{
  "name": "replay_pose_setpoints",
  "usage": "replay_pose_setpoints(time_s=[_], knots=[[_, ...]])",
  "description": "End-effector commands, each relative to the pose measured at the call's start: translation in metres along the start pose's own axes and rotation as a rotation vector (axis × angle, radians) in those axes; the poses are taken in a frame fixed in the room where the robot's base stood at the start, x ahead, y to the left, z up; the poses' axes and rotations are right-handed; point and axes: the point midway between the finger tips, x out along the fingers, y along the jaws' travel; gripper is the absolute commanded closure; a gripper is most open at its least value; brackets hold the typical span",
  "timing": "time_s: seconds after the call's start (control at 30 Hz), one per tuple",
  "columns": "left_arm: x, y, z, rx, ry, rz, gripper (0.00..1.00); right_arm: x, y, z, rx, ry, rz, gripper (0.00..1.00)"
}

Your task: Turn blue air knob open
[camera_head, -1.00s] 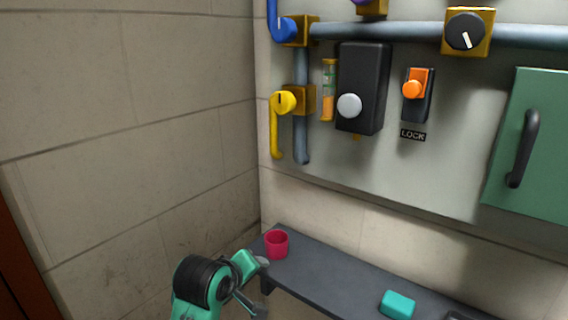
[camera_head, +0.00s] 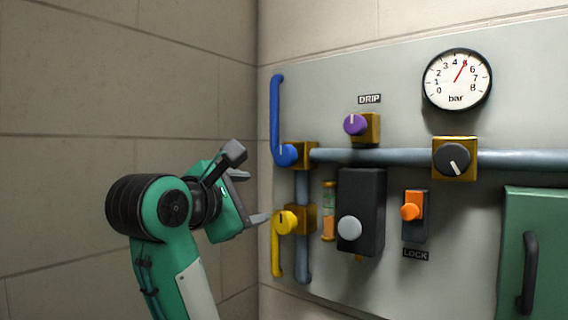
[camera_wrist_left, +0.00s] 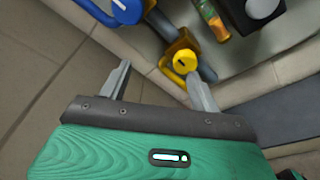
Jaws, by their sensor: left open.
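The blue knob (camera_head: 287,154) sits on a brass valve block at the left end of the horizontal pipe, with its long blue handle (camera_head: 276,105) pointing up. It also shows at the top of the left wrist view (camera_wrist_left: 127,8). My left gripper (camera_head: 252,184) is open and empty, to the left of the blue knob and a little below it, apart from it. In the left wrist view its fingers (camera_wrist_left: 160,82) are spread, with the yellow knob (camera_wrist_left: 184,61) beyond them. My right gripper is not in view.
The yellow knob (camera_head: 285,222) with its downward handle is just below the blue one. A purple DRIP knob (camera_head: 355,124), a black knob (camera_head: 453,159), a gauge (camera_head: 457,79) reading about 5 bar, a dark box (camera_head: 374,194) and an orange switch (camera_head: 411,211) are to the right.

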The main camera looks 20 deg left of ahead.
Motion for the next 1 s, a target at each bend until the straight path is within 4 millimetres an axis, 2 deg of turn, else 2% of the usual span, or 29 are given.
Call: replay_pose_setpoints(time_s=[0.03,0.13,0.27,0.37,0.57,0.8,1.0], knots=[[-0.010,0.014,0.013,-0.040,-0.024,0.021,0.36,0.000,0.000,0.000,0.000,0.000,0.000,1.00],[-0.025,0.032,0.030,-0.113,-0.057,0.044,0.36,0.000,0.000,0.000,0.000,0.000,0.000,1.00],[-0.036,0.044,0.042,-0.166,-0.080,0.057,0.36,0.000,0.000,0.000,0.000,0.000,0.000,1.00],[-0.035,0.048,0.045,-0.178,-0.085,0.060,0.36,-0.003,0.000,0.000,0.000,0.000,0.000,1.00],[-0.010,0.051,0.047,-0.180,-0.081,0.055,0.36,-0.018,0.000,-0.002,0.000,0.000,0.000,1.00],[0.042,0.055,0.052,-0.178,-0.079,0.055,0.36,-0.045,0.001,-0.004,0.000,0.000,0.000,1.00],[0.077,0.057,0.054,-0.177,-0.082,0.057,0.36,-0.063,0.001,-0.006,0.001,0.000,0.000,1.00]])
